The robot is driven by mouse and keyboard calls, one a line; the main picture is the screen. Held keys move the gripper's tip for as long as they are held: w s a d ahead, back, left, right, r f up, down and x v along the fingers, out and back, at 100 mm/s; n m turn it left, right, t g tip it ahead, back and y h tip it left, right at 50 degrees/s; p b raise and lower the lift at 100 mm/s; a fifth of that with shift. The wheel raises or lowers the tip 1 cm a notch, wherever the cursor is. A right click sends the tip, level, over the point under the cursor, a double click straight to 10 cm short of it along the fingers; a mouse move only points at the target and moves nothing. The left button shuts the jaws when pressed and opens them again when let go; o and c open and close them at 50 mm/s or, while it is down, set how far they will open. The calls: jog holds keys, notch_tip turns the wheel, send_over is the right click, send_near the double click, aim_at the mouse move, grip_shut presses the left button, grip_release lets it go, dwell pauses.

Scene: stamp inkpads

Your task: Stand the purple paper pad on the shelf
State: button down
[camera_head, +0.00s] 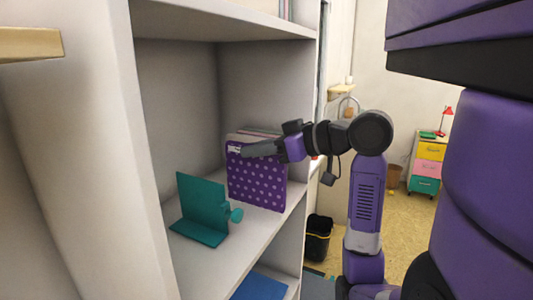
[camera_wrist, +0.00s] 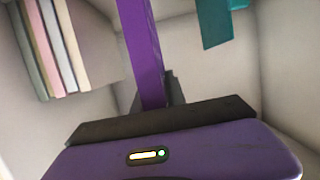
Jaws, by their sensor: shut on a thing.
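The purple paper pad (camera_head: 257,182) with pale dots is upright in the shelf compartment, its lower edge at or just above the shelf board (camera_head: 240,243); I cannot tell if it touches. My gripper (camera_head: 247,150) is shut on the pad's upper edge, reaching in from the right. In the wrist view the pad (camera_wrist: 141,50) shows edge-on as a purple strip between the dark fingers (camera_wrist: 168,100). A teal bookend (camera_head: 203,205) with a round knob stands left of the pad, apart from it; part of it shows in the wrist view (camera_wrist: 213,25).
Several pale books or pads (camera_wrist: 55,45) stand to one side of the purple pad in the wrist view, with a gap between. The shelf's upright side panel (camera_head: 105,150) and upper board (camera_head: 220,22) bound the compartment. A blue item (camera_head: 262,285) lies on a lower shelf.

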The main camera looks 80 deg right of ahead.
aim_at(227, 151)
jog(key=shift+r+x, duration=0.25)
jog(key=shift+x, duration=0.95)
jog(key=shift+b+x, duration=0.8)
jog(key=shift+x, duration=1.95)
jog(key=c, duration=1.3)
grip_release()
jog(key=shift+a, duration=0.1)
jog(key=shift+b+v, duration=0.7)
jog(key=shift+v, duration=3.2)
